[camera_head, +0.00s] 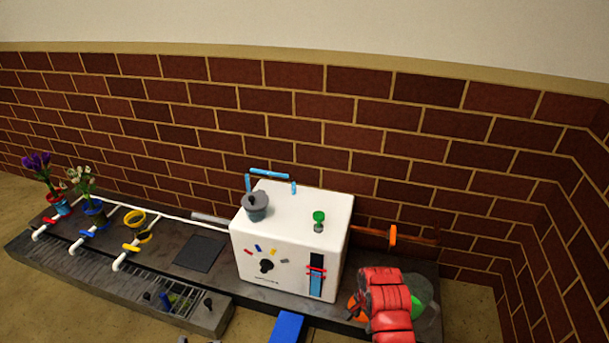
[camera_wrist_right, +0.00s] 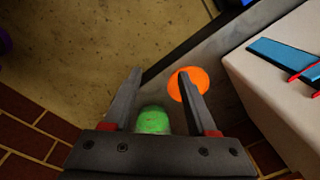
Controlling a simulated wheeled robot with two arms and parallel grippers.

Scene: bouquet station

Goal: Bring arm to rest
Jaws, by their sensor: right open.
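My red right arm and gripper (camera_head: 384,300) show at the lower right in the head view, in front of the right end of the bench. The fingertips cannot be made out there. In the right wrist view, the two fingers of my right gripper (camera_wrist_right: 160,74) are apart, with bare floor and the bench edge beyond them. A green object (camera_wrist_right: 153,120) shows between the fingers lower down, and an orange round piece (camera_wrist_right: 190,84) is partly behind the right finger. I cannot tell whether either touches a finger.
A white box-shaped machine (camera_head: 285,245) stands on the dark bench (camera_head: 200,253), left of my right arm. A blue strip (camera_head: 286,326) juts out in front. A brick wall (camera_head: 330,110) rises behind.

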